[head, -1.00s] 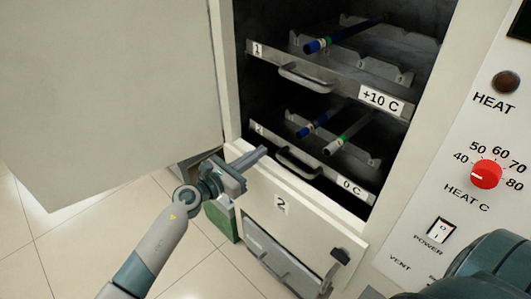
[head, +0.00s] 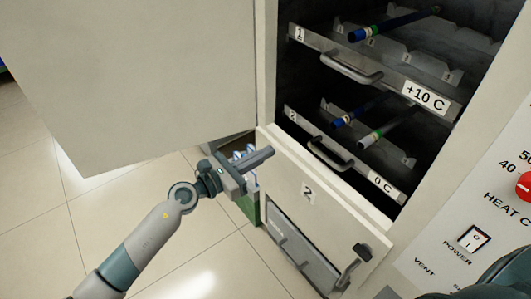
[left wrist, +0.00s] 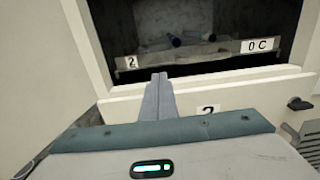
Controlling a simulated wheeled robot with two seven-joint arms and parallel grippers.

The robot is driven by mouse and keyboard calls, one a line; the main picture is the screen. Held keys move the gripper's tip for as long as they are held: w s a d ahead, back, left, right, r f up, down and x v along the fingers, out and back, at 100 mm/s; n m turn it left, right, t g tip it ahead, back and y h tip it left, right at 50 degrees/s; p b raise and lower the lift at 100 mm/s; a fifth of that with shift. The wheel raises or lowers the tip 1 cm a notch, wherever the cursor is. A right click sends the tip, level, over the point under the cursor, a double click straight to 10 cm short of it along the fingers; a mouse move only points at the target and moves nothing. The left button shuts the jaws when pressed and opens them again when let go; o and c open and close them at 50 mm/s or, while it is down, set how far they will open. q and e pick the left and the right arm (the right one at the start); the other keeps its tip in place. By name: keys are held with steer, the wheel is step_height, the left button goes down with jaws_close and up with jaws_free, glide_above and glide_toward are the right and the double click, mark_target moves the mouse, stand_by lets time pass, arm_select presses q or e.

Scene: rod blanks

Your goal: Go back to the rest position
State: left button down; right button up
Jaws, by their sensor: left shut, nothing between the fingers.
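My left gripper (head: 262,157) is shut and empty. In the head view it hangs in front of the cabinet (head: 264,80), by the top edge of the lower door marked 2 (head: 290,185). In the left wrist view the shut fingers (left wrist: 158,97) point toward the shelf labelled 0 C (left wrist: 200,57). I cannot tell whether they touch the door. A dark arm part of mine shows at the lower right of the head view; no right gripper is visible.
The upper door (head: 140,80) stands open at the left. Shelf 1, +10 C (head: 370,70), bears a blue-ended rod (head: 395,22); shelf 2 (head: 345,155) bears a blue-ended rod (head: 360,110) and a white-ended one (head: 388,130). A green crate (head: 249,206) stands behind my gripper. Floor at left is clear.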

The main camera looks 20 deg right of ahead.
steer(key=shift+w, duration=0.1)
